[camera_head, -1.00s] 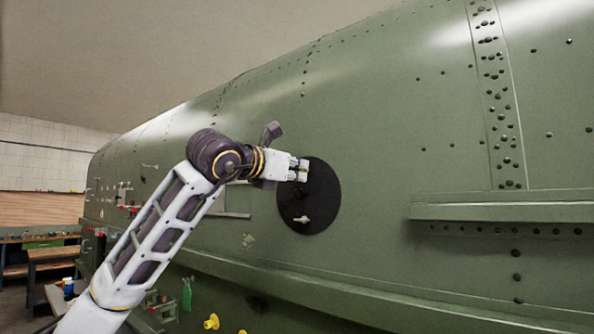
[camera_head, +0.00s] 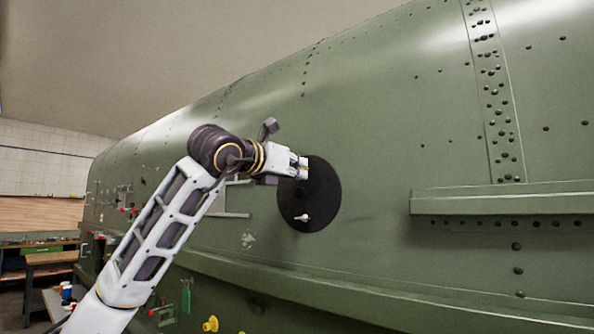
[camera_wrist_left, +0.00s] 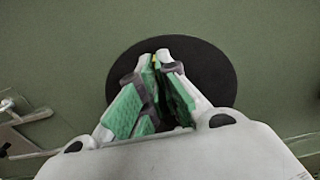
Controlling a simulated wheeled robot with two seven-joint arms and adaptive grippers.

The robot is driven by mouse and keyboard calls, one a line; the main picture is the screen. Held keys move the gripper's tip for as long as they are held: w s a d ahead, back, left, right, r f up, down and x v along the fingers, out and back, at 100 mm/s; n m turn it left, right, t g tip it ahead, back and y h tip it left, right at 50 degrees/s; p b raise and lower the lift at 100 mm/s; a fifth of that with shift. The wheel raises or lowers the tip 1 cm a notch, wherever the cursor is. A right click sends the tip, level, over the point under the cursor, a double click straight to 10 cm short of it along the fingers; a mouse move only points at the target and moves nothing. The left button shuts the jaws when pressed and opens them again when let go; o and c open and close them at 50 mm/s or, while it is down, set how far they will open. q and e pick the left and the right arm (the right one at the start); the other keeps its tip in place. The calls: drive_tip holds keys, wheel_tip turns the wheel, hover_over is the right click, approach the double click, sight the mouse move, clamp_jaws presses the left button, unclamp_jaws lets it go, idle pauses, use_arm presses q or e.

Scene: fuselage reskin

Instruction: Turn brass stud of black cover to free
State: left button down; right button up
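The round black cover (camera_head: 322,200) lies against the green fuselage side. A small pale winged stud (camera_head: 302,217) shows on its lower part. My left gripper (camera_head: 304,168) is at the cover's upper left edge, its fingers pointing at the cover. In the left wrist view the cover (camera_wrist_left: 212,75) lies behind the green-padded fingers (camera_wrist_left: 160,62). The fingertips come close together with a small brass-yellow bit, the brass stud (camera_wrist_left: 154,61), between them. Most of that stud is hidden by the fingertips. My right gripper is not in view.
The green fuselage (camera_head: 390,150) fills the right side, with a projecting ledge (camera_head: 500,200) right of the cover. A pale bracket (camera_head: 238,200) is left of the cover. Yellow fittings (camera_head: 211,324) sit below. A workbench (camera_head: 50,258) stands far left.

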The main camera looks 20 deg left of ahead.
use_arm(q)
drive_tip(key=c, duration=1.7)
unclamp_jaws()
drive_tip(key=shift+o, duration=0.2)
drive_tip(key=shift+s, duration=0.2)
drive_tip(key=v, duration=1.1)
drive_tip(key=shift+s, duration=0.35)
drive_tip(key=shift+a, duration=0.1)
